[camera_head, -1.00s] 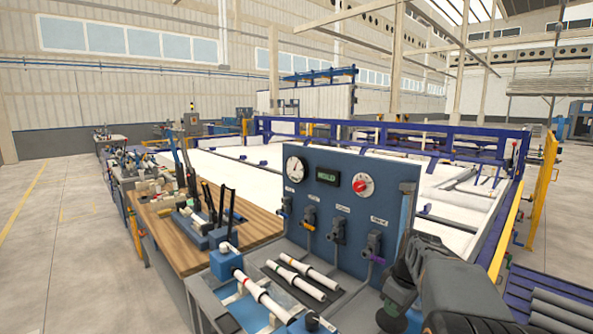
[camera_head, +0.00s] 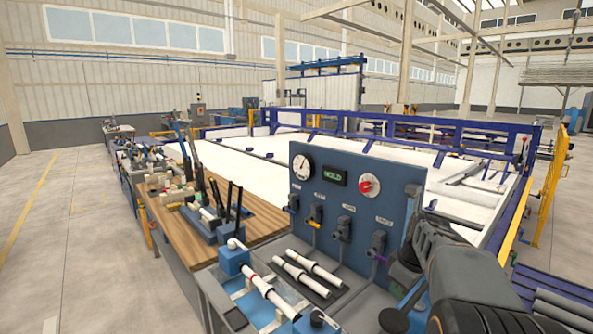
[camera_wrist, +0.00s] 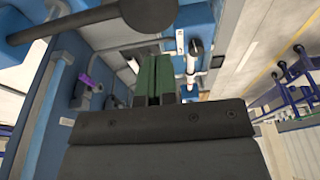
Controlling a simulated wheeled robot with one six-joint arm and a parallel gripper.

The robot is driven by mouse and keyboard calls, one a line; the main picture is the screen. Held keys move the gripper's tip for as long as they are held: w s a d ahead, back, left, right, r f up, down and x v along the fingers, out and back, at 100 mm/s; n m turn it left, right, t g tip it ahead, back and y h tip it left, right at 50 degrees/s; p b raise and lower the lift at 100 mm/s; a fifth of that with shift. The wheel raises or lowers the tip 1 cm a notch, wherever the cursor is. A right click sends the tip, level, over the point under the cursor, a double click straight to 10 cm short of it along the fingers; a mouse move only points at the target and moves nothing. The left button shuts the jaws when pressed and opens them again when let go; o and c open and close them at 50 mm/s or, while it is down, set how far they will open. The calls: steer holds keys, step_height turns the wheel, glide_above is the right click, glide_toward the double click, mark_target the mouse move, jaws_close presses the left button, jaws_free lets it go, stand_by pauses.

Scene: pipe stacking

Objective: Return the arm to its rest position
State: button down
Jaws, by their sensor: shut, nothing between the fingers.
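My arm (camera_head: 455,280) is folded at the lower right of the head view, beside the blue gauge panel. In the wrist view my gripper (camera_wrist: 153,75) has its green fingers together, with nothing between them. In the head view the fingers cannot be made out clearly. A white pipe with dark red bands (camera_head: 268,290) lies in the blue fixture at the front of the bench; a white pipe also shows in the wrist view (camera_wrist: 192,65). Two shorter white pipes (camera_head: 313,268) lie side by side on the grey bench top, apart from my arm.
The blue panel (camera_head: 330,225) with a gauge, display, red knob and several valves stands close left of my arm. A wooden bench (camera_head: 185,240) with tools is further left. A yellow guard (camera_head: 550,190) stands at right. Open floor (camera_head: 60,220) lies at far left.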

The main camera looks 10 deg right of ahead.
steer(key=shift+d+f+m, duration=0.15)
steer(key=shift+f+m, duration=0.25)
steer(key=shift+m, duration=0.8)
steer(key=shift+s+a+f+m, duration=0.2)
steer(key=shift+s+f+m, duration=0.15)
steer(key=shift+f+m, duration=0.15)
steer(key=shift+s+a+f+m, duration=0.15)
steer(key=shift+s+f+m, duration=0.25)
steer(key=shift+m, duration=0.2)
steer(key=s+a+t, duration=0.1)
steer(key=s+a, duration=0.4)
steer(key=a, duration=0.4)
steer(key=s+a+m+t+h, duration=0.1)
steer(key=s+a, duration=0.4)
steer(key=a, duration=0.5)
steer(key=shift+a+f, duration=0.2)
steer(key=shift+a, duration=0.1)
